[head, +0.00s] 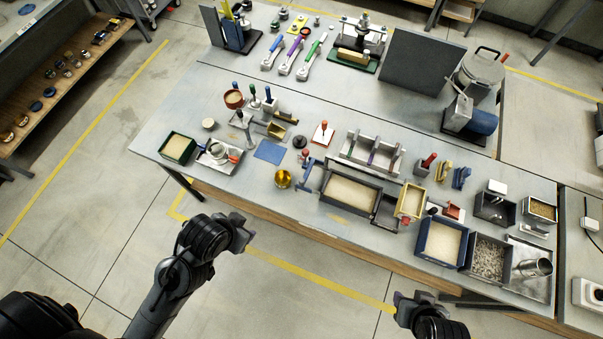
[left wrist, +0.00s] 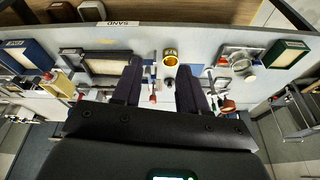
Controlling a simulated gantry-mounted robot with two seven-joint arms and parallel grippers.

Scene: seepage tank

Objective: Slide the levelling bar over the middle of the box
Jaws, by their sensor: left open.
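The box (head: 350,192) is a dark-walled rectangular tray of pale sand near the table's front edge; it also shows in the left wrist view (left wrist: 104,66). A blue bar-like piece (head: 307,176) stands just left of the box in the head view. It may be the levelling bar, but it is too small to be sure. My left gripper (head: 243,232) is open and empty, in front of the table edge and apart from the box. In the left wrist view its two fingers (left wrist: 158,72) point toward the table. My right gripper (head: 415,299) is low at the right, off the table; its jaws are unclear.
A gold cup (head: 283,179) stands left of the blue piece. A rack (head: 371,153) stands behind the box. A smaller sand tray (head: 411,201) and a blue sand bin (head: 441,241) are to its right. A blue mat (head: 270,151) lies farther left.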

